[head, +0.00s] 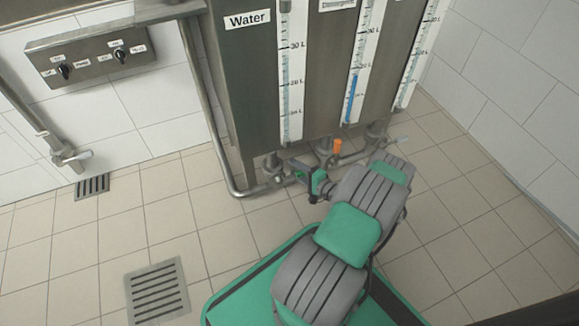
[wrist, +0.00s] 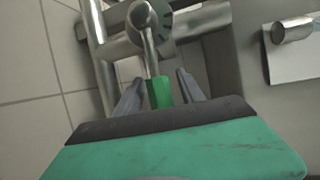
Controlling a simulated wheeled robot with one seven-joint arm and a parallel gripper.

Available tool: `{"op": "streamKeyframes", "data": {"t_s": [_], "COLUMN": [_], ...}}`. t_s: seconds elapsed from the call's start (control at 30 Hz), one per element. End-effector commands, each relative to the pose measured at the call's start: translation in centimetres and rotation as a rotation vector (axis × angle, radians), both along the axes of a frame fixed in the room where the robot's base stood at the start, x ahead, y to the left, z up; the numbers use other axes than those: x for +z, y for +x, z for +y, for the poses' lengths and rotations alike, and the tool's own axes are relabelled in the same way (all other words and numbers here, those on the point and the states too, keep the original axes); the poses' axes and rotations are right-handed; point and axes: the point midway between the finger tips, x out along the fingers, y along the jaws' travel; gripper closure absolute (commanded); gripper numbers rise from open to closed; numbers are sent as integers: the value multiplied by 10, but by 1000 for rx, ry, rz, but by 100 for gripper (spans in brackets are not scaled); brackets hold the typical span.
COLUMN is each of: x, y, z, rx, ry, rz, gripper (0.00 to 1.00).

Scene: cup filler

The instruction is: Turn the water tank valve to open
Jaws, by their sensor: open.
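The water tank (head: 247,90) is a tall steel tank with a "Water" label, in the head view. Its valve (head: 272,166) sits on the pipe below it. In the wrist view the valve body (wrist: 142,18) is at the top, and its metal lever ends in a green grip (wrist: 160,92). My gripper (head: 299,172) is low in front of the tank. In the wrist view my gripper (wrist: 158,88) is open, with one finger on each side of the green grip. Gaps show beside it, so the fingers are not closed on it.
An orange-handled valve (head: 337,146) is just right of my gripper, under the middle tank. Steel pipes (head: 240,191) run below the tanks. A switch panel (head: 95,58) is on the left wall. The tiled floor to the left is clear, with drain grates (head: 157,291).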

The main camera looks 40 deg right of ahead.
Motion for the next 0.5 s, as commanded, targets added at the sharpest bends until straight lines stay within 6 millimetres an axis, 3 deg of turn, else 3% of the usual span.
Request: {"op": "streamKeyframes", "data": {"t_s": [0.17,0.5], "x": [0,0], "y": [0,1], "z": [0,1], "rx": [1,2], "ry": [-1,-1], "rz": [0,0], "gripper": [54,81]}}
